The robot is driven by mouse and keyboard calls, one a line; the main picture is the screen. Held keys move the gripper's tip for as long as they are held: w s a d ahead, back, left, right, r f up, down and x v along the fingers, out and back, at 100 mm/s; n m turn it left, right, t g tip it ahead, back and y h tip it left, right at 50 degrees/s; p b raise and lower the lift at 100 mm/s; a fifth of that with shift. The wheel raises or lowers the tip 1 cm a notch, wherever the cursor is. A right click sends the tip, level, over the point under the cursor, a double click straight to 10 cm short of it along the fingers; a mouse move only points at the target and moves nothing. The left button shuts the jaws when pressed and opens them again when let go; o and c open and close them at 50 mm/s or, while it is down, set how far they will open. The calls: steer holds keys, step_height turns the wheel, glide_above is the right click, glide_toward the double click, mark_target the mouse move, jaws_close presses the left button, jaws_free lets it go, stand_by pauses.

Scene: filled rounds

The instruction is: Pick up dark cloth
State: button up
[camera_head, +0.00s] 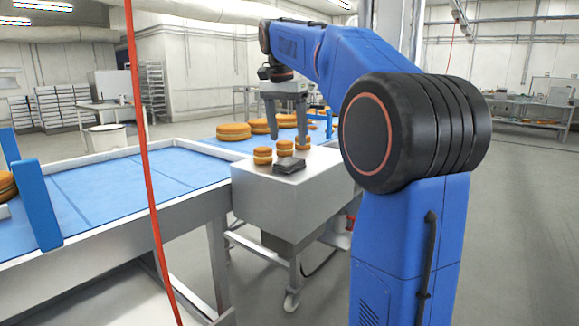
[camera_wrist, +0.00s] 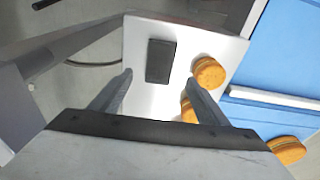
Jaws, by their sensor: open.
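The dark cloth (camera_head: 289,166) is a small folded dark grey pad lying flat on the metal stand's top (camera_head: 250,174), near its front edge. In the wrist view the cloth (camera_wrist: 160,61) is a dark rectangle beyond my fingertips. My gripper (camera_head: 288,112) is open above the stand, with nothing between its fingers. In the wrist view the fingers (camera_wrist: 160,80) are spread wide, one to each side of the cloth in the picture, and apart from it.
Larger rounds (camera_head: 234,131) sit on the blue conveyor (camera_head: 140,170) behind. A red cable (camera_head: 146,180) hangs at left. Open floor (camera_head: 515,220) lies to the right.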

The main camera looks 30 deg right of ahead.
mark_target(290, 161)
steer(key=shift+w+d+f, duration=0.1)
steer(key=shift+d+f, duration=0.1)
steer(key=shift+f, duration=1.6)
steer(key=shift+d+f, duration=0.2)
steer(key=shift+f, duration=1.55)
steer(key=shift+c, duration=0.6)
steer(key=c, duration=1)
